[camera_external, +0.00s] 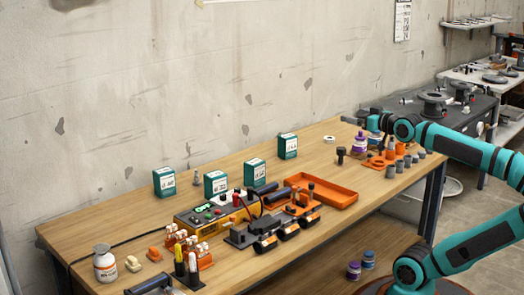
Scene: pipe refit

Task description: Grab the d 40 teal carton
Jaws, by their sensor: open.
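Several small teal cartons with white labels stand upright on the wooden workbench (110,219). One teal carton (164,181) is at the left, a second (215,184) is right of it, a third (255,172) is further right, and a fourth (287,146) stands at the back near the wall. The label print is too small to tell surely which one reads d 40. My gripper (352,120) is at the right end of the bench, pointing left, open and apart from all the cartons. Nothing shows between its fingers.
An orange tray (338,197) and a yellow power unit (212,214) with cables lie in front of the cartons. A white bottle (105,264) stands at the front left. A purple-labelled bottle (361,142) and several grey cups are below my wrist. The concrete wall (200,80) rises behind.

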